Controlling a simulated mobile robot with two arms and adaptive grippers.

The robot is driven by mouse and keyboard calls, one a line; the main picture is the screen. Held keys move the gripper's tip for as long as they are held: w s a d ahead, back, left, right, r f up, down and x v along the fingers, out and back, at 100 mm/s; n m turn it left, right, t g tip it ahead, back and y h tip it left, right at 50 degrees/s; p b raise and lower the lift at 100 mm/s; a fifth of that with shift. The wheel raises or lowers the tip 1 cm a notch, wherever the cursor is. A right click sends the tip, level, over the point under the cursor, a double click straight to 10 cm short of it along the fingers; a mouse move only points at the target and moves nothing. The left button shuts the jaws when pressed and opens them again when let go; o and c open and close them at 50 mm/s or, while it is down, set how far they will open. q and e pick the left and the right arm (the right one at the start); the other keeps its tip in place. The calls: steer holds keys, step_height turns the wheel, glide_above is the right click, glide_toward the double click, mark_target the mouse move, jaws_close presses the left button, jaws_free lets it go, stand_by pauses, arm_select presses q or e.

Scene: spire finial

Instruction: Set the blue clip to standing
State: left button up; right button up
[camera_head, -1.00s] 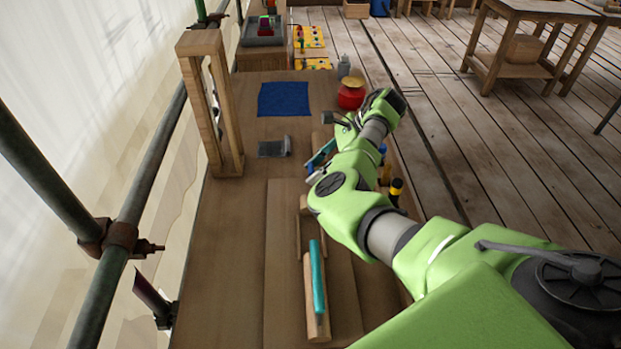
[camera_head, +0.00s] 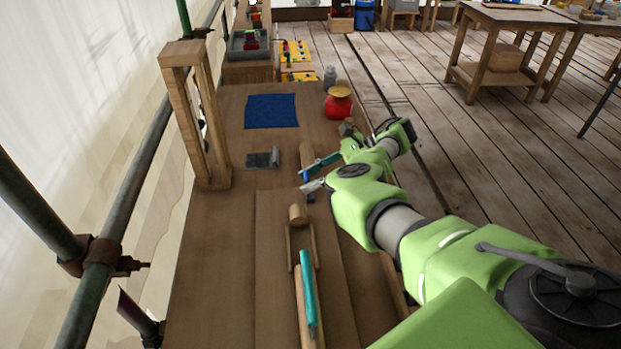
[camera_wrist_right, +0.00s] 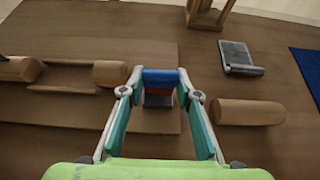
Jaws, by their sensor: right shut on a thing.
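The blue clip (camera_wrist_right: 160,77) is between the fingertips of my right gripper (camera_wrist_right: 160,88) in the right wrist view, with a dark grey part below its blue top. The right gripper is shut on it, its teal-lined fingers on either side. In the head view the gripper (camera_head: 309,178) is over the wooden bench (camera_head: 220,240), and a small blue bit of the clip (camera_head: 304,174) shows at its tip. I cannot tell whether the clip touches the bench. My left gripper is not in view.
Wooden rollers lie either side of the gripper, one (camera_wrist_right: 250,112) right and one (camera_wrist_right: 110,73) left. A grey metal piece (camera_head: 263,158), blue cloth (camera_head: 271,111), red pot (camera_head: 338,103) and wooden frame (camera_head: 170,120) stand farther back. A teal bar (camera_head: 308,288) lies nearer.

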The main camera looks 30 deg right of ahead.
steer(key=o, duration=1.1)
steer(key=shift+d, duration=0.1)
steer(key=shift+s+d+r, duration=0.15)
steer(key=shift+d+r, duration=0.2)
steer(key=shift+d, duration=0.25)
steer(key=shift+s+d+r, duration=0.3)
steer(key=shift+d+r, duration=0.05)
steer(key=shift+r, duration=0.05)
steer(key=v, duration=0.9)
steer(key=shift+s+d+f, duration=0.1)
steer(key=shift+s+d, duration=0.05)
steer(key=shift+d, duration=0.05)
